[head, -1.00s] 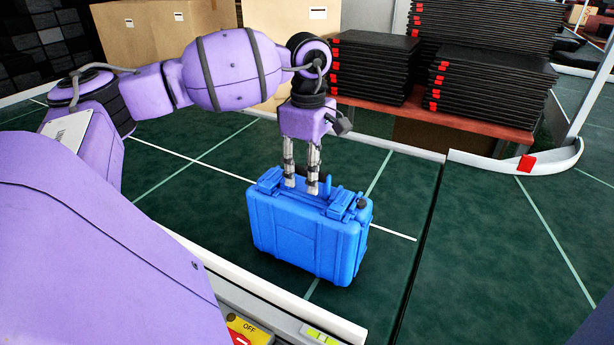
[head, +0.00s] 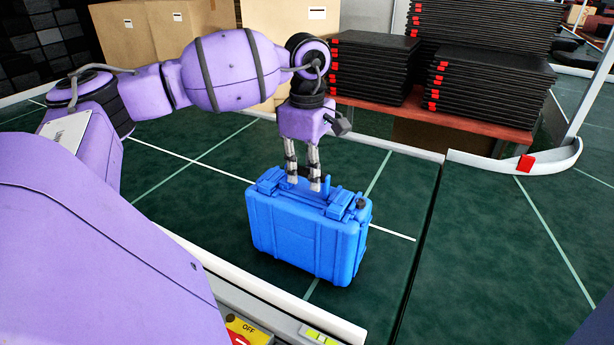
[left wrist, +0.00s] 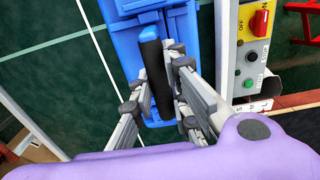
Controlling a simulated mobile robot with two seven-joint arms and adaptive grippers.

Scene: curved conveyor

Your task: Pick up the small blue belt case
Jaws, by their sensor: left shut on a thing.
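The blue belt case (head: 292,232) stands upright on the dark green belt in the middle of the head view, with its handle side up. My left gripper (head: 304,187) points straight down at the top of the case. In the left wrist view, the fingers of my left gripper (left wrist: 157,78) lie on both sides of the dark handle (left wrist: 153,62), shut on it. Part of the blue case (left wrist: 130,35) shows beyond the handle there. I cannot tell whether the case's underside touches the belt. My right gripper is not in view.
Stacks of black trays (head: 485,80) stand on a reddish shelf behind the belt. Cardboard boxes (head: 160,35) stand at the back left. A white rail and a control box (head: 245,328) lie at the near edge. The green belt (head: 490,240) right of the case is clear.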

